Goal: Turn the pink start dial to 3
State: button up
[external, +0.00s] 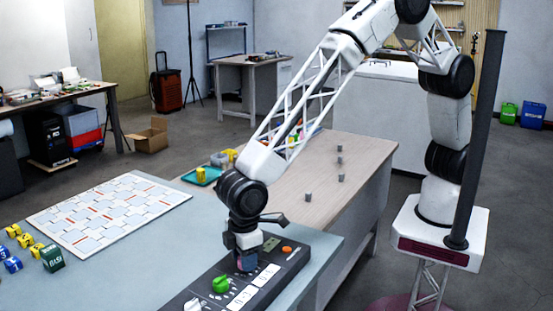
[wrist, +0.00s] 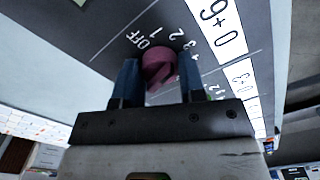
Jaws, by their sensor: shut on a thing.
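The pink start dial (wrist: 159,62) sits on a dark control panel (external: 208,271), with the marks OFF, 1, 2 and 3 printed around its upper side in the wrist view. My gripper (wrist: 159,78) has its two blue fingers on either side of the dial, shut on it. I cannot tell which mark the dial points to. In the external view my gripper (external: 245,265) points straight down over the panel, and its fingers mostly hide the dial.
A green dial (external: 221,284) and white label plates (external: 267,275) are nearer the camera on the panel. An orange button (external: 287,249) lies at its far end. A white patterned board (external: 108,212) and small blocks lie left. Several grey cylinders stand on the wooden table (external: 345,150) behind.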

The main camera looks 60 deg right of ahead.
jog(key=shift+m, duration=1.7)
jog(key=o, duration=0.9)
jog(key=shift+o, duration=0.2)
jog(key=shift+r, duration=3.9)
